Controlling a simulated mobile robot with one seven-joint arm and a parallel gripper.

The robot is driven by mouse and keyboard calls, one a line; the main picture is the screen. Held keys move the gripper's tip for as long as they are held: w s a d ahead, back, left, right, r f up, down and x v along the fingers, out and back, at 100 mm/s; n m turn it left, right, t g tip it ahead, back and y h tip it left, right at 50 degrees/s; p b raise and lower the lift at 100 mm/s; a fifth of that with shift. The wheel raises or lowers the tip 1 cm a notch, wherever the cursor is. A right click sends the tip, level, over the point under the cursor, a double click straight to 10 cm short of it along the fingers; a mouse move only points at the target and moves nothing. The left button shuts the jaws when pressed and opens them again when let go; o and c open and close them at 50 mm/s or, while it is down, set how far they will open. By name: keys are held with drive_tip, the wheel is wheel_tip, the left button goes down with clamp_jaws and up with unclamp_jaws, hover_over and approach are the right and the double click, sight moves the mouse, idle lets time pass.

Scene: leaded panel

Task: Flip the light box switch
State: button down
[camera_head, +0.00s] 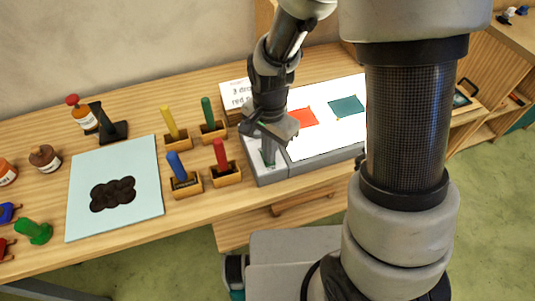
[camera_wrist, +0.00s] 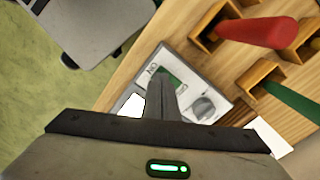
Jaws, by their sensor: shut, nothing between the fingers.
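The light box (camera_head: 330,150) stands at the table's front edge, its top glowing white, with a red piece (camera_head: 303,118) and a teal piece (camera_head: 346,106) on it. Its grey control panel is at the left end. In the wrist view the panel shows a green switch (camera_wrist: 178,77) beside small lettering and a round grey knob (camera_wrist: 203,107). My gripper (camera_head: 268,158) is shut and empty, pointing down at the panel. In the wrist view the fingers (camera_wrist: 160,80) are right beside the switch and partly hide it. I cannot tell whether they touch it.
Wooden holders with yellow (camera_head: 170,122), green (camera_head: 207,112), blue (camera_head: 177,167) and red (camera_head: 220,154) handled tools stand close left of the panel. A pale blue mat (camera_head: 140,205) with dark round pieces lies farther left, near bottles. A sign (camera_head: 235,95) stands behind the gripper.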

wheel_tip(320, 180, up, 6)
drive_tip(key=p, duration=0.4)
drive_tip(key=shift+r, duration=0.1)
idle(0.5)
